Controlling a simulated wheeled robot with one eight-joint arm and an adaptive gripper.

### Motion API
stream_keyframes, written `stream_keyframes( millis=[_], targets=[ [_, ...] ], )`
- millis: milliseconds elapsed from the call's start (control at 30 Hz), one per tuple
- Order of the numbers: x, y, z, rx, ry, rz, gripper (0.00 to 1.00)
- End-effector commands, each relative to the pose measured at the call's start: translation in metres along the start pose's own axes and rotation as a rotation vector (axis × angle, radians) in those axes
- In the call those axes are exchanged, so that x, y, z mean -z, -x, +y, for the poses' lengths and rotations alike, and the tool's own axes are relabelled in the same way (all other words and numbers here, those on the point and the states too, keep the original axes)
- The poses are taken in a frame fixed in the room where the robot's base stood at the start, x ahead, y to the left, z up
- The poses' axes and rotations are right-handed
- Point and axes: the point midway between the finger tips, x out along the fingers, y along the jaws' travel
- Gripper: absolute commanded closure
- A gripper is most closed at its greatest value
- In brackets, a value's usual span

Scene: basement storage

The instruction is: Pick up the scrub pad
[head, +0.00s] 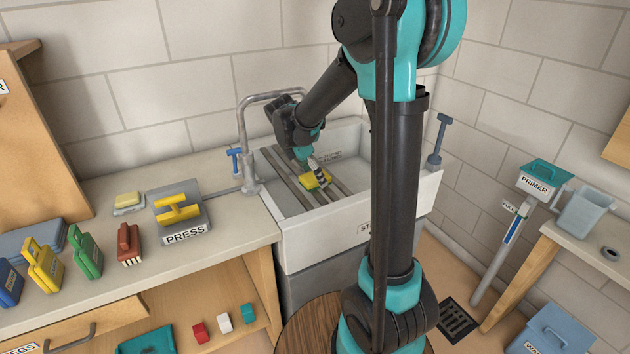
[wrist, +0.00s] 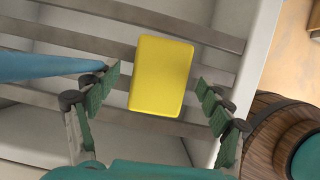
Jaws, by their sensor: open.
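My gripper (wrist: 157,82) is open, with a green finger on each side of the pad and a gap on both sides. In the head view my gripper (head: 314,168) points down into the sink right at the pad, partly hiding it. The sink (head: 335,229) is white with a labelled front.
The grey slats (wrist: 70,52) cross the sink. A curved faucet (head: 243,135) stands at its left rim. The yellow-handled press (head: 188,217), a brown brush (head: 129,245) and a soap dish (head: 128,210) sit on the left counter. A wooden barrel (wrist: 262,140) stands outside the sink.

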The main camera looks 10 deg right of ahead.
Motion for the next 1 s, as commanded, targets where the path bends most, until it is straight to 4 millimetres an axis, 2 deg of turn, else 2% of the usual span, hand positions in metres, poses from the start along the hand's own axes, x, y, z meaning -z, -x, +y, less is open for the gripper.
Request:
stream_keyframes(
  millis=[900, 1000],
  targets=[
    [0.0020, -0.0042, -0.0003, 0.000, 0.000, 0.000, 0.20],
    [0.0020, -0.0042, -0.0003, 0.000, 0.000, 0.000, 0.31]
  ],
)
